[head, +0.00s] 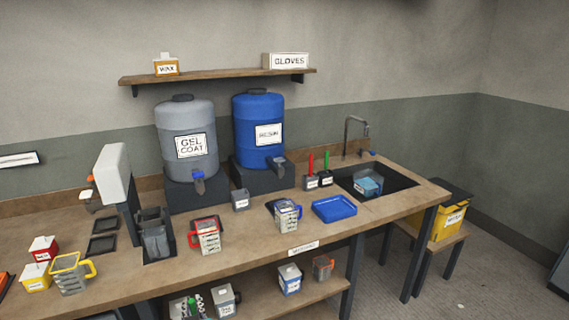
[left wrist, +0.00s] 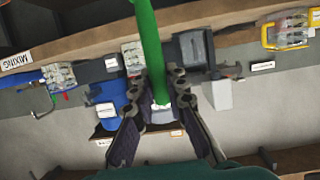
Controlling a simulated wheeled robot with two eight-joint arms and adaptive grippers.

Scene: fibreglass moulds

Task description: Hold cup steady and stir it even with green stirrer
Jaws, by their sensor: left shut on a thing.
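My left gripper (head: 190,304) shows at the bottom edge of the head view, in front of the bench. In the left wrist view its two fingers (left wrist: 162,88) are shut on a long green stirrer (left wrist: 149,40), whose shaft runs up out of the picture. On the bench stand a cup with a red handle (head: 207,236), a cup with a blue handle (head: 288,215) and a cup with a yellow handle (head: 72,273). The gripper is apart from all of them. What the cups hold is too small to tell. My right gripper is in neither view.
A gel coat drum (head: 188,143) and a blue resin drum (head: 258,130) stand at the back. A blue tray (head: 334,208) lies near the sink (head: 400,181). Upright red and green sticks (head: 326,161) stand in small holders.

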